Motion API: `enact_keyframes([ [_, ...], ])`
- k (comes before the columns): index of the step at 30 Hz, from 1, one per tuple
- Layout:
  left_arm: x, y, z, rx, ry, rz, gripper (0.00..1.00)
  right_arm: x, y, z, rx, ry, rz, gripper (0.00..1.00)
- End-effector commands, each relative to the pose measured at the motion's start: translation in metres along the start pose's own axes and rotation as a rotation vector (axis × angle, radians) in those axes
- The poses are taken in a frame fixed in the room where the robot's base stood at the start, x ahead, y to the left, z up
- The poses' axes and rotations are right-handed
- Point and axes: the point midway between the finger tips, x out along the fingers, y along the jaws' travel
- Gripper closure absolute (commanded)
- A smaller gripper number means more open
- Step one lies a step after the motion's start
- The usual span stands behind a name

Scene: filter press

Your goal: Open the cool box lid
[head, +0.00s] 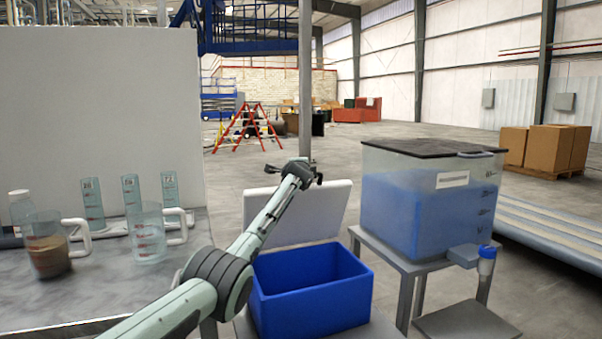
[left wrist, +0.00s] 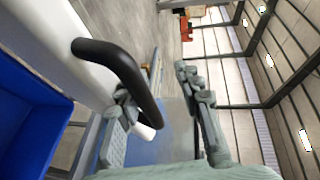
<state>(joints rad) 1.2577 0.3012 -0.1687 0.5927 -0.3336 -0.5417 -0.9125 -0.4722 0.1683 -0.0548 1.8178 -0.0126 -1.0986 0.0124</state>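The cool box (head: 312,308) is a blue open-topped tub with its inside showing. Its white lid (head: 325,215) stands raised and leaning back behind the tub. In the left wrist view the blue tub (left wrist: 25,125) is at the left, beside the white lid (left wrist: 75,70) with its black curved handle (left wrist: 125,70). My left gripper (head: 300,172) is at the top of the raised lid. In the wrist view its fingers (left wrist: 160,108) are spread apart, with the handle close to the left finger; I cannot tell whether they touch. My right gripper is not in view.
A clear tank (head: 420,205) of blue liquid with a dark cover stands on a stand right of the cool box. A bench (head: 120,290) at left holds a jug (head: 148,240) of clear liquid, a jug (head: 50,258) of brown liquid and several cylinders.

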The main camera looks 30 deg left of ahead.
Motion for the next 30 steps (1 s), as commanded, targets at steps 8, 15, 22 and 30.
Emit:
enact_keyframes([
  [8,-0.001,0.002,0.001,0.002,-0.002,0.002,0.66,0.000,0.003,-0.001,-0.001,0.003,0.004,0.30],
  [15,-0.020,0.001,0.002,0.002,-0.002,-0.002,0.66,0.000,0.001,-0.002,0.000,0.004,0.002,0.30],
  [22,-0.054,-0.002,0.003,0.002,-0.002,-0.006,0.66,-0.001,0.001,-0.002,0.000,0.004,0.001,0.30],
  [30,-0.099,-0.008,0.003,0.000,-0.003,-0.014,0.66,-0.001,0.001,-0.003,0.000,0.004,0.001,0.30],
])
